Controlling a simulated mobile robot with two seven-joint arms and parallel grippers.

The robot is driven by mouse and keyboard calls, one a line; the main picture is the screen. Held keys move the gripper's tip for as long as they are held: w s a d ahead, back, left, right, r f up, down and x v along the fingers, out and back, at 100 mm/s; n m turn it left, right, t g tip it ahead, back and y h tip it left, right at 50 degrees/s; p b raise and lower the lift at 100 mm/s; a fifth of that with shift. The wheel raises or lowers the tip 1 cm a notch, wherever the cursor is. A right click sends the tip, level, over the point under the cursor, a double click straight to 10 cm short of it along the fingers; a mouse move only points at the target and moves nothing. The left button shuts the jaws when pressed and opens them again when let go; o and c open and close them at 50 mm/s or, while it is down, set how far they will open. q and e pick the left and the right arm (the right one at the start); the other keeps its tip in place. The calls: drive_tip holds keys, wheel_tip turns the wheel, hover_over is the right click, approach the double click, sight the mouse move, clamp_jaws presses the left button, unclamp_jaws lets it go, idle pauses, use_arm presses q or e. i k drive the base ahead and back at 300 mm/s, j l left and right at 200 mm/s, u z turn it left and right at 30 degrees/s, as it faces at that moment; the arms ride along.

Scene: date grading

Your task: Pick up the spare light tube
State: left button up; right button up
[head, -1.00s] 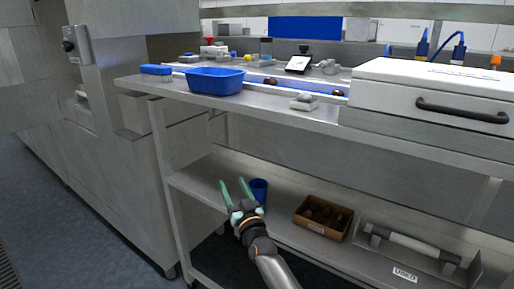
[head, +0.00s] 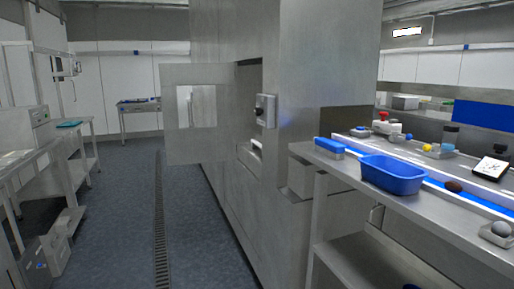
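I cannot make out a spare light tube for certain in the head view. Neither of my grippers is in view. A tall steel cabinet (head: 310,60) stands in the middle, with a windowed door panel (head: 175,135) standing out to its left. A dark switch (head: 265,110) is on the cabinet's face, and a small pale item (head: 255,149) shows in a recess below it.
A steel bench (head: 345,172) at the right carries a blue tub (head: 392,175), a blue-handled brush (head: 329,146) and small items. Clear floor (head: 115,220) with a drain grating (head: 160,240) runs along the left. Side tables (head: 30,170) and grey boxes (head: 48,255) line the far left.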

sight(255, 142)
drive_tip(key=i+u, duration=0.2)
drive_tip(key=i, duration=1.2)
